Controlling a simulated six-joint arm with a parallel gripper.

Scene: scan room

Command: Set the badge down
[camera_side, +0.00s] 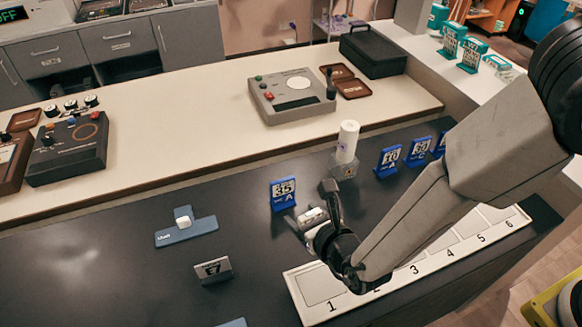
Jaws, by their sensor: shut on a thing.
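A blue badge (283,193) marked 35 and A stands upright at the tips of my gripper (306,209), on their left side. My gripper reaches in low from the right and appears shut on this badge. The grip itself is partly hidden by the gripper's own body. I cannot tell whether the badge's lower edge touches the dark counter (120,270).
A white strip with numbered slots (305,300) lies under and right of my gripper. More blue badges (388,160) stand at right, beside a white cylinder (347,142) on a grey base. A grey E7 plate (213,270) and blue cross-shaped piece (186,229) are left.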

